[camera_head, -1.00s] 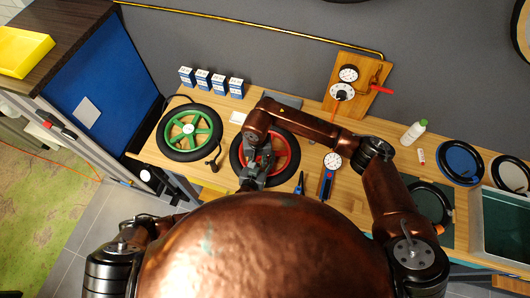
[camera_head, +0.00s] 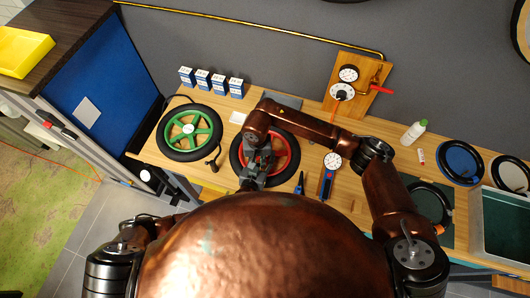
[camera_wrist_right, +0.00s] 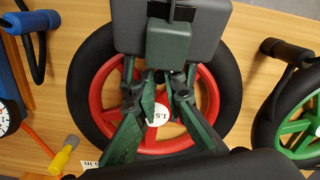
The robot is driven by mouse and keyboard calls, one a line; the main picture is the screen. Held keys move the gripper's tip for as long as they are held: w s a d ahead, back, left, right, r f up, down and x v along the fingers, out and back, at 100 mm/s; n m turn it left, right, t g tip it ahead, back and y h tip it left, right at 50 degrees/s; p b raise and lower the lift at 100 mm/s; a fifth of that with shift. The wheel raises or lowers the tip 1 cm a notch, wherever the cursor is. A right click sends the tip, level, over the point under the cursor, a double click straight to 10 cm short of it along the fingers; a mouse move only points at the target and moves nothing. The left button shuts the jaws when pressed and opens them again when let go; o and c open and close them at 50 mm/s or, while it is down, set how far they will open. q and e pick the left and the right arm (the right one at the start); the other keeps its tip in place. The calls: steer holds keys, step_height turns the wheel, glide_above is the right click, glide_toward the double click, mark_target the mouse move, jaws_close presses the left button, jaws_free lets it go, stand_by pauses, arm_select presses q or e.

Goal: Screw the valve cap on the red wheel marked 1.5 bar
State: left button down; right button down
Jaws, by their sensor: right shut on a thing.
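The red wheel (camera_head: 292,150) lies flat on the bench in the middle of the head view, partly covered by my right arm. In the right wrist view the red wheel (camera_wrist_right: 98,95) fills the middle, with a white label (camera_wrist_right: 157,116) reading 1.5 at its hub. My right gripper (camera_head: 252,181) is over the near left part of the red wheel. In the wrist view its dark green fingers cross the wheel. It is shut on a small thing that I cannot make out. I cannot distinguish the valve cap or the valve. My left gripper is out of view.
A green wheel (camera_head: 171,136) lies left of the red one, with a black hose end (camera_head: 213,162) between them. A blue gauge tool (camera_head: 327,180) and a small blue tool (camera_head: 299,184) lie to the right. Several small boxes (camera_head: 203,80) stand behind.

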steer(key=m, duration=0.9)
steer(key=shift+m, duration=0.4)
steer(key=m, duration=0.3)
steer(key=shift+m, duration=0.4)
steer(key=m, duration=0.5)
steer(key=shift+m, duration=0.4)
steer(key=c, duration=2)
jaws_free()
steer(key=shift+c, duration=0.2)
steer(key=shift+s, duration=0.15)
